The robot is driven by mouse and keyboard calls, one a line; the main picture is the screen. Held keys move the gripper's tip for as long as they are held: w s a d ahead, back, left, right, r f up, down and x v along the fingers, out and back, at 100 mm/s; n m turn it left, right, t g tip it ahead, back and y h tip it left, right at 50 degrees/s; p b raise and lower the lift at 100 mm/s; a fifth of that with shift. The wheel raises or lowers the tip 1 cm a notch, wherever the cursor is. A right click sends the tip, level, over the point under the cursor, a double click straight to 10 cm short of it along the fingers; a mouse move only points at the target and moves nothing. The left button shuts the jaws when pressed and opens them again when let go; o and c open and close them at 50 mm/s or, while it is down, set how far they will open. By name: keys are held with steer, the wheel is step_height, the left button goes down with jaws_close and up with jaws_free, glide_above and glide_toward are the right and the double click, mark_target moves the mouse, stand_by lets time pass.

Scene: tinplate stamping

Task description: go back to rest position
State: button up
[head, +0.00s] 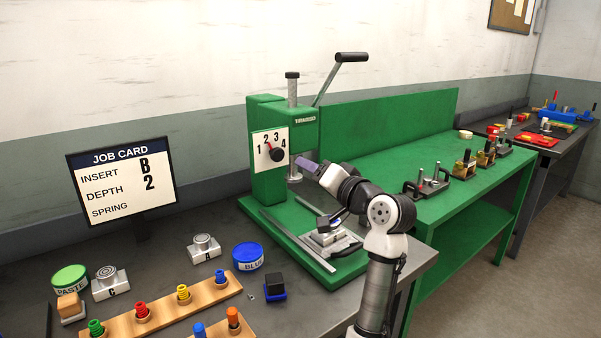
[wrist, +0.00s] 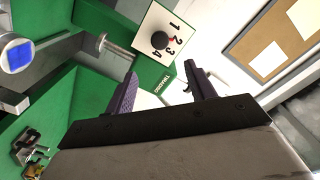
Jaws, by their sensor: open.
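My gripper (head: 305,166) is raised in front of the green press (head: 268,188), just right of its dial (head: 275,154). In the wrist view its two purple-padded fingers (wrist: 165,84) stand wide apart with nothing between them. The dial also shows in the wrist view (wrist: 160,41), apart from the fingers, with its red mark towards 2. The press lever (head: 341,76) is up. A metal die block (head: 330,242) sits on the press base below my arm, partly hidden by it.
The job card (head: 122,182) reads insert B, depth 2; its spring line looks blank. Inserts A (head: 204,248) and C (head: 110,285), a blue tin (head: 247,257) and a wooden spring rack (head: 165,312) are on the front table. Several metal fixtures stand on the green bench (head: 400,160).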

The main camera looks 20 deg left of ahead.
steer(key=shift+v, duration=0.8)
